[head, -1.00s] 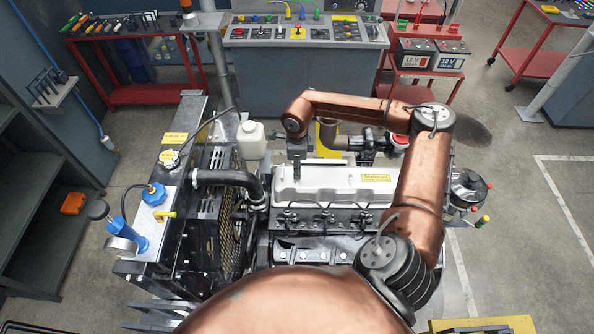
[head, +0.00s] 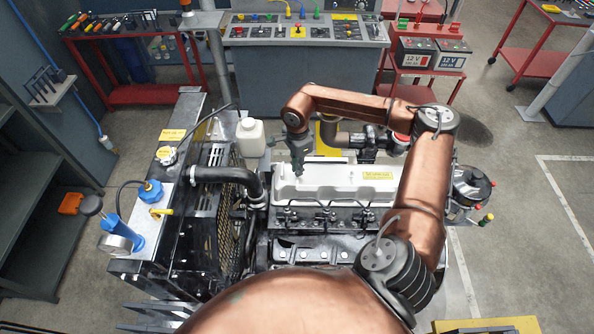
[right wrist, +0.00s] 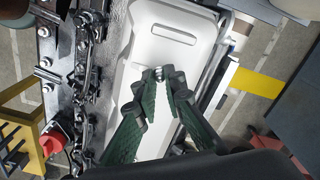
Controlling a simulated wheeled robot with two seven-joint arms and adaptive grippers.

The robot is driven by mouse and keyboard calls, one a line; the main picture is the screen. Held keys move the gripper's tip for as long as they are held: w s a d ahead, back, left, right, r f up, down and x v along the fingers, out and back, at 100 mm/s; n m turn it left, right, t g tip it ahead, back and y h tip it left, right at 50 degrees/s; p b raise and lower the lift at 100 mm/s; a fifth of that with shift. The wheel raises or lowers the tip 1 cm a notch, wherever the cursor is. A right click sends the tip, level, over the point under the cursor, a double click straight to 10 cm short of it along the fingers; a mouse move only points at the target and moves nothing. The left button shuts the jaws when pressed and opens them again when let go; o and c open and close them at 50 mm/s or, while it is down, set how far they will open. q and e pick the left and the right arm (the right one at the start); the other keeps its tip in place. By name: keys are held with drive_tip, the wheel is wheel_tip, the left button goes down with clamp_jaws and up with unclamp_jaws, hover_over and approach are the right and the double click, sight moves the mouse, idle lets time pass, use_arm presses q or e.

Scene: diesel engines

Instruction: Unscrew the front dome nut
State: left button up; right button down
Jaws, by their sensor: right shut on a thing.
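The white valve cover (head: 335,186) lies on top of the engine, with a yellow label at its right. My right gripper (head: 298,173) points down at the cover's left end. In the right wrist view its green-padded fingers (right wrist: 159,76) converge on the front dome nut (right wrist: 158,71), a small shiny metal piece showing between the tips. The fingers are shut on it, over the white cover (right wrist: 165,45). The nut is hidden by the gripper in the head view, and its thread cannot be seen. My left gripper is not in view.
A black radiator with a fan guard (head: 207,215) and a black hose (head: 228,176) stand left of the cover. Injector lines (head: 325,216) run along the cover's near side. A control console (head: 300,60) stands behind.

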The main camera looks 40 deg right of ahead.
drive_tip(key=n+b, duration=0.1)
drive_tip(key=n, duration=0.2)
drive_tip(key=shift+f, duration=0.15)
drive_tip(key=shift+r+p, duration=0.25)
drive_tip(key=shift+p, duration=0.05)
drive_tip(key=shift+r, duration=0.1)
drive_tip(key=shift+r+p, duration=1.35)
drive_tip(key=shift+r, duration=1.6)
